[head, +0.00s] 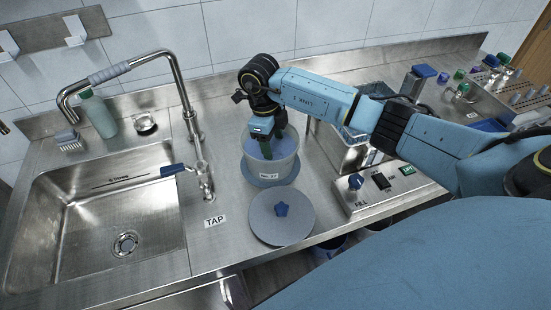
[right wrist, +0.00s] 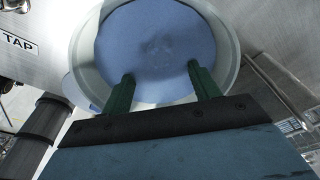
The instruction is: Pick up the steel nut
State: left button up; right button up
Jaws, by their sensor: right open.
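I cannot make out a steel nut in either view. My right gripper (head: 266,150) points down into the mouth of a pale round pot (head: 285,167) on the steel counter. In the right wrist view its two green fingers (right wrist: 162,85) are apart with nothing between them. They reach over the blue surface (right wrist: 150,40) filling the pot, which also shows in the head view. A faint darker patch lies in the blue beyond the fingertips, too unclear to name. I cannot tell whether the fingertips touch the surface. My left gripper is not in view.
A grey round lid (head: 265,224) with a blue knob lies in front of the pot. A sink (head: 110,215) with a tall tap (head: 190,120) is at left. A control box (head: 385,190) marked FILL stands at right. A soap bottle (head: 98,115) stands behind the sink.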

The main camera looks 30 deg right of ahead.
aim_at(276, 157)
jog(key=f, duration=0.4)
jog(key=shift+s+d, duration=0.1)
jog(key=shift+d, duration=0.1)
jog(key=shift+f, duration=0.45)
jog(key=c, duration=1.1)
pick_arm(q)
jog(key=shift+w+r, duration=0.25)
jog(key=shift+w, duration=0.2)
pick_arm(e)
jog(key=shift+c, duration=0.5)
